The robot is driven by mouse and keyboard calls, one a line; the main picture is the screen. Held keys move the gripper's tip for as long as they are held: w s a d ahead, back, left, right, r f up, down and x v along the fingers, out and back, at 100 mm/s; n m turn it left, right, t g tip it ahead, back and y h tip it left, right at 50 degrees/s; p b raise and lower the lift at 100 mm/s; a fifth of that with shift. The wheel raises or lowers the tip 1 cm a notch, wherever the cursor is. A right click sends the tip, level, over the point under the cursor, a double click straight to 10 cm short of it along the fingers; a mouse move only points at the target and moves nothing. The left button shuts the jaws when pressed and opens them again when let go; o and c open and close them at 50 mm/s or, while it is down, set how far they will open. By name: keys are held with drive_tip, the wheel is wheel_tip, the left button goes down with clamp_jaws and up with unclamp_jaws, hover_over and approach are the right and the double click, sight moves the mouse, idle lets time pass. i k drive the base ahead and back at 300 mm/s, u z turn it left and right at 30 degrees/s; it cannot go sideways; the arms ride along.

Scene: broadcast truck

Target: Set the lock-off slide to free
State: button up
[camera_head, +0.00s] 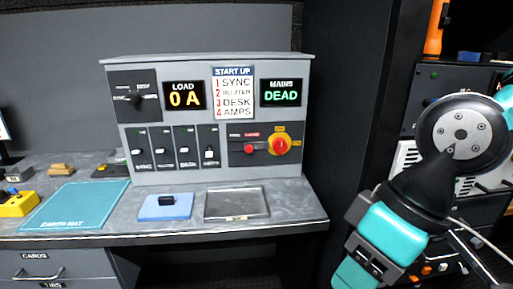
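The lock-off slide is a small red knob (249,149) in a dark panel on the lower right of the grey console. It sits under a red label, at the right part of its track. A label that seems to read FREE is to its left. A red rotary switch on a yellow plate (280,146) is just right of it. My gripper (362,268) is at the lower right, teal and dark, in front of the desk and well apart from the slide. Its fingertips are not clearly visible, so I cannot tell if it is open.
The console (210,165) has several breaker switches, a LOAD display (185,96) reading 0 A and a MAINS display (281,93) reading DEAD. A blue block (165,212) with a black top, a grey tray (209,204) and a teal mat (77,205) lie on the desk. A dark rack stands right.

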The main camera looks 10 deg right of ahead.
sight(249, 146)
drive_tip(key=z, duration=0.2)
drive_tip(key=k, duration=0.35)
drive_tip(key=u, duration=0.95)
drive_tip(key=i, duration=1)
drive_tip(key=z, duration=0.2)
